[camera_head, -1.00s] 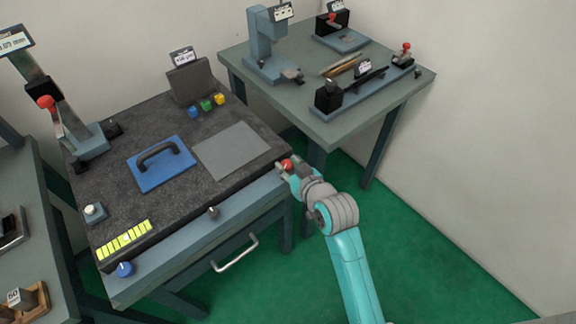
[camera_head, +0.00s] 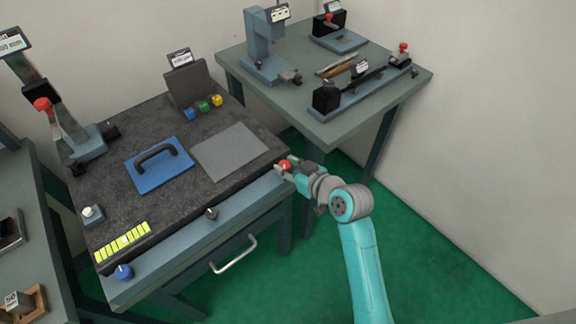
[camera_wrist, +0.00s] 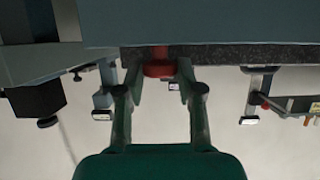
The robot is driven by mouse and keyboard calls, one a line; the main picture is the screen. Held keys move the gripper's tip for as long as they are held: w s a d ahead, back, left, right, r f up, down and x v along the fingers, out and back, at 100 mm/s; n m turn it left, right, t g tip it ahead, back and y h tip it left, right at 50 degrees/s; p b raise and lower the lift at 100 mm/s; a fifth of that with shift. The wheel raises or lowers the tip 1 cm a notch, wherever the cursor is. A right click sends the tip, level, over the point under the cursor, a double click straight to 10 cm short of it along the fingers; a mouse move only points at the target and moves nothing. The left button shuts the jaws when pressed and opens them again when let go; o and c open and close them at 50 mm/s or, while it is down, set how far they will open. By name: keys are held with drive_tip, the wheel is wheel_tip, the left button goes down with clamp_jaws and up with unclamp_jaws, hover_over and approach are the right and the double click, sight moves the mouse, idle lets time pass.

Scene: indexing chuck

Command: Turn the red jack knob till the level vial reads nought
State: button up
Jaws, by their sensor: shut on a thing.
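The red jack knob (camera_head: 285,165) sits at the right front corner of the granite surface plate (camera_head: 112,182). My gripper (camera_head: 283,168) is around it, with its fingers shut on the knob. In the wrist view the knob (camera_wrist: 159,68) lies between the two fingertips, under the edge of the plate. The fingers hide part of its sides. The level vial (camera_head: 123,240) is the yellow-green segmented strip at the plate's front left. One spot near its middle looks paler, but its reading is too small to tell.
A blue knob (camera_head: 123,272) and a grey knob (camera_head: 212,213) are on the bench front, above a drawer handle (camera_head: 234,254). A blue handled block (camera_head: 158,165) lies on the plate. A second table (camera_head: 345,122) stands behind my gripper. Green floor is free at right.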

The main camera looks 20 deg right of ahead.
drive_tip(key=o, duration=1.1)
drive_tip(key=v, duration=1.2)
